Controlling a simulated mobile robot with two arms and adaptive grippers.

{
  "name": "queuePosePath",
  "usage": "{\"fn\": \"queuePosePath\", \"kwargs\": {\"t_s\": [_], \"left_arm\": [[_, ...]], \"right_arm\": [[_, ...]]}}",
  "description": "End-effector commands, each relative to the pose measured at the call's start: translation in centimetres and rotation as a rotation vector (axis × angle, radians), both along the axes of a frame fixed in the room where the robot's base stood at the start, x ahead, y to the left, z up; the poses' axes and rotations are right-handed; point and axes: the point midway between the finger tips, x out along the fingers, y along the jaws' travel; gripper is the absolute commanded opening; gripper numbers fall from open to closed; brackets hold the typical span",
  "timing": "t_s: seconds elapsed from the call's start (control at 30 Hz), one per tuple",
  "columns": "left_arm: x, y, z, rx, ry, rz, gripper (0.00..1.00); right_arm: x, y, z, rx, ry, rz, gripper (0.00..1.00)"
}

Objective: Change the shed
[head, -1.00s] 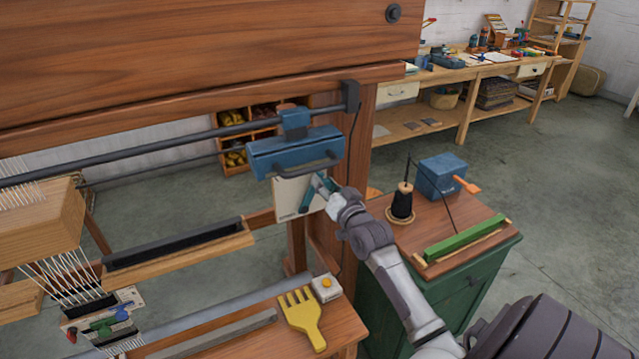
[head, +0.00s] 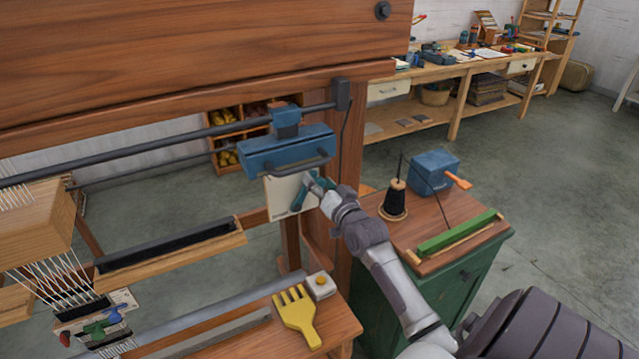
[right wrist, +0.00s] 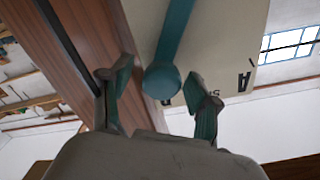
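A pale panel (head: 277,207) hangs under the blue carriage (head: 286,150) at the loom's right post. A teal lever (head: 299,200) with a round knob lies slanted across it. In the right wrist view the lever (right wrist: 176,28) ends in its knob (right wrist: 162,80), in front of the lettered panel (right wrist: 232,35); one letter reads "A". My right gripper (right wrist: 160,72) is open, one finger on each side of the knob, with gaps showing. In the head view the right gripper (head: 317,190) is at the lever, its fingers partly hidden. My left gripper is out of view.
The loom's wooden post (head: 348,165) stands close behind my right gripper. A green cabinet (head: 430,305) to the right bears a black spool (head: 394,200) and a blue box (head: 436,172). A yellow comb (head: 298,318) lies on the loom bench below.

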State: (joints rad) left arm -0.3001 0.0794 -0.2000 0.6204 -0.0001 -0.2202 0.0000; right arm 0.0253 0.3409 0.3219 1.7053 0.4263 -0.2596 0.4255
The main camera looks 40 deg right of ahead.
Motion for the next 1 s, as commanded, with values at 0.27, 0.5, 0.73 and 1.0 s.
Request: {"fn": "queuePosePath", "kwargs": {"t_s": [0.27,0.5,0.73,1.0], "left_arm": [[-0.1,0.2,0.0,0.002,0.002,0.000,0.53],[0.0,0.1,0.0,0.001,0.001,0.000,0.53],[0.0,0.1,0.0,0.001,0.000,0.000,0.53],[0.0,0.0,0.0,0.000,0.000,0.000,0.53]], "right_arm": [[-1.2,0.3,-0.1,0.001,0.001,0.000,0.61],[-6.0,1.5,-0.2,0.001,0.002,0.000,0.61],[-10.0,2.4,-0.1,0.001,0.002,0.000,0.61],[-11.7,2.8,0.0,0.001,-0.001,-0.001,0.61]]}}
